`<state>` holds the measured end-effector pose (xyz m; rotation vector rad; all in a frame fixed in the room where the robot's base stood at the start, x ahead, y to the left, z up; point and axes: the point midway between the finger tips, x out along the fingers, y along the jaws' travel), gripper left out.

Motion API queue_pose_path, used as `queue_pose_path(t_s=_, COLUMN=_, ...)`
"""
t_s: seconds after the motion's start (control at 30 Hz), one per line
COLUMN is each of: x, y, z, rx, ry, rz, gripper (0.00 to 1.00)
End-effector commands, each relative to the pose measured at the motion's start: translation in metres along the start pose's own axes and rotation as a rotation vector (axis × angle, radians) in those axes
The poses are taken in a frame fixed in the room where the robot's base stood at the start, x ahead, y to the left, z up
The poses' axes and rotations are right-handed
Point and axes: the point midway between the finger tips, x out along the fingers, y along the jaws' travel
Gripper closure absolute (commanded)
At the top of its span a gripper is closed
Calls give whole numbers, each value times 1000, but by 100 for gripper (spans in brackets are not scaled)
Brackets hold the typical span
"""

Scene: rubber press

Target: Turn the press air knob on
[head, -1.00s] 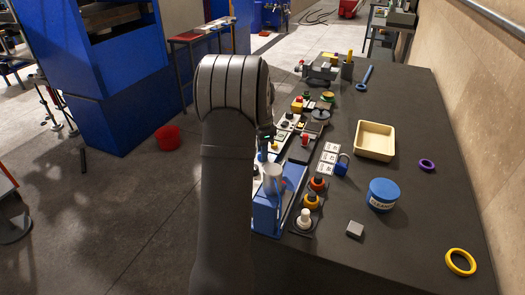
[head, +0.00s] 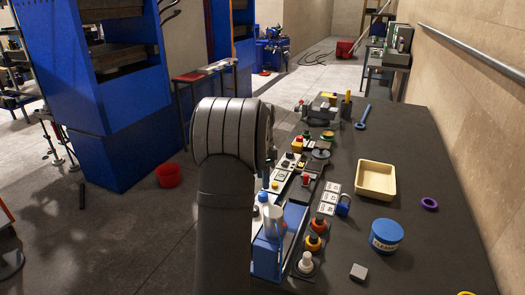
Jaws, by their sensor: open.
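A long control panel (head: 283,180) runs along the left edge of the dark bench, carrying several small buttons and knobs. I cannot tell which control is the press air knob. My grey arm rises in front of the panel's left side. Only a dark sliver of my gripper (head: 268,172) shows past the arm, by the panel's left edge. It is open; its fingertips and any contact with a knob are hidden.
A blue stand with bottles (head: 268,255) is right of my arm. A red bucket (head: 169,175) stands on the floor.

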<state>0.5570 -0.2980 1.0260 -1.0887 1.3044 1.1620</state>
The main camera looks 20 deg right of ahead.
Motion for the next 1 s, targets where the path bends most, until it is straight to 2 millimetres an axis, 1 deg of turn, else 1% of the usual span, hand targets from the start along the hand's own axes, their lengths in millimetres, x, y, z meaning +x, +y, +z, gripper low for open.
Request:
queue_pose_path(t_s=0.03, x=-14, y=-1, z=0, rx=0, ry=1, rz=-4, gripper=47)
queue_pose_path(t_s=0.2, x=-56, y=-1, z=0, rx=0, ry=2, rz=-4, gripper=47)
queue_pose_path(t_s=0.3, x=-77, y=-1, z=0, rx=0, ry=1, rz=-4, gripper=47)
queue_pose_path(t_s=0.43, x=-98, y=-1, z=0, rx=0, ry=1, rz=-2, gripper=47)
queue_pose_path(t_s=0.5, x=-105, y=0, z=0, rx=0, ry=1, rz=-1, gripper=47)
queue_pose_path(t_s=0.63, x=-113, y=0, z=0, rx=0, ry=1, rz=-1, gripper=47)
queue_pose_path(t_s=1.0, x=-114, y=0, z=0, rx=0, ry=0, rz=0, gripper=47)
